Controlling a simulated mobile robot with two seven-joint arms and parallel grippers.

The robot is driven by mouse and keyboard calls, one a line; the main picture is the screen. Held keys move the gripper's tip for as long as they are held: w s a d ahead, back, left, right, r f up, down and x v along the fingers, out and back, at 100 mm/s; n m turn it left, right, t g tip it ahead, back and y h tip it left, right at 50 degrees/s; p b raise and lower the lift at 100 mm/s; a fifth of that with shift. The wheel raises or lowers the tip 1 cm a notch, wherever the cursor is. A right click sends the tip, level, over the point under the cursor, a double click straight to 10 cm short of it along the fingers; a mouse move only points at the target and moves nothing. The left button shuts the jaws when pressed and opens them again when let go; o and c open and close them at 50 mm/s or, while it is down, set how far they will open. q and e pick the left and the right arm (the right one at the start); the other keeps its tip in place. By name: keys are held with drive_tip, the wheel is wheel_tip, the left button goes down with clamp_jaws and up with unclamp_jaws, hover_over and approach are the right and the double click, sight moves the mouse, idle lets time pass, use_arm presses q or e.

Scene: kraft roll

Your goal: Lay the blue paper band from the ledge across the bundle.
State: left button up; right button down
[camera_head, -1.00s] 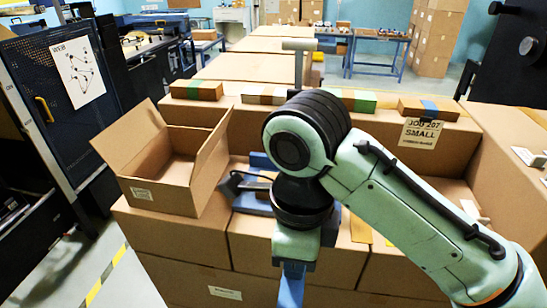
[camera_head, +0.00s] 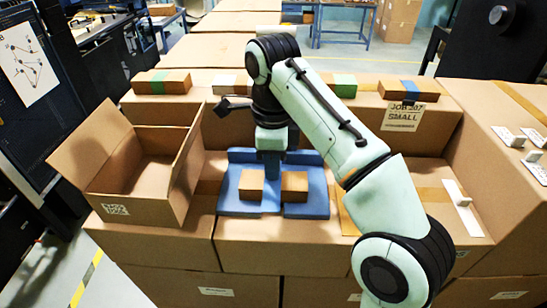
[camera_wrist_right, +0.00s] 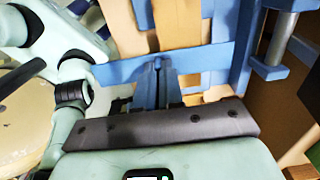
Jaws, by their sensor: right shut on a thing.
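The bundle is brown and sits in a blue jig (camera_head: 305,210) on a carton. In the head view it shows as a left brown part (camera_head: 251,185) and a right brown part (camera_head: 294,185), with blue between them. It also shows as brown stock (camera_wrist_right: 180,25) in the wrist view. My right gripper (camera_wrist_right: 161,68) is shut on a blue band (camera_wrist_right: 205,62), which runs crosswise past the brown stock. Whether the band touches the bundle I cannot tell. In the head view my right gripper (camera_head: 272,165) points down at the bundle's middle. My left gripper is not in view.
An open carton (camera_head: 130,180) stands left of the jig. Several banded brown blocks line the back, one with a blue band (camera_head: 410,90) above a sign (camera_head: 402,117). A white strip with a knob (camera_head: 463,205) lies at the right. My right arm crosses over the right side.

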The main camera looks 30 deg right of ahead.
drive_tip(key=shift+w+d, duration=0.25)
drive_tip(key=shift+w, duration=0.3)
drive_tip(key=shift+w+d, duration=0.2)
drive_tip(key=shift+w, duration=0.35)
drive_tip(key=shift+w+d+p, duration=0.2)
drive_tip(key=shift+d+p, duration=0.05)
drive_tip(key=shift+p, duration=0.2)
drive_tip(key=f, duration=0.2)
drive_tip(key=f+b, duration=0.1)
drive_tip(key=shift+w+d+f, duration=0.1)
drive_tip(key=shift+w+f, duration=0.1)
drive_tip(key=shift+f, duration=0.15)
drive_tip(key=shift+s, duration=0.45)
drive_tip(key=shift+w, duration=0.2)
drive_tip(key=shift+w+f, duration=0.15)
drive_tip(key=shift+w, duration=0.05)
drive_tip(key=c, duration=1.5)
unclamp_jaws()
drive_tip(key=shift+o, duration=1.1)
drive_tip(key=shift+s, duration=0.25)
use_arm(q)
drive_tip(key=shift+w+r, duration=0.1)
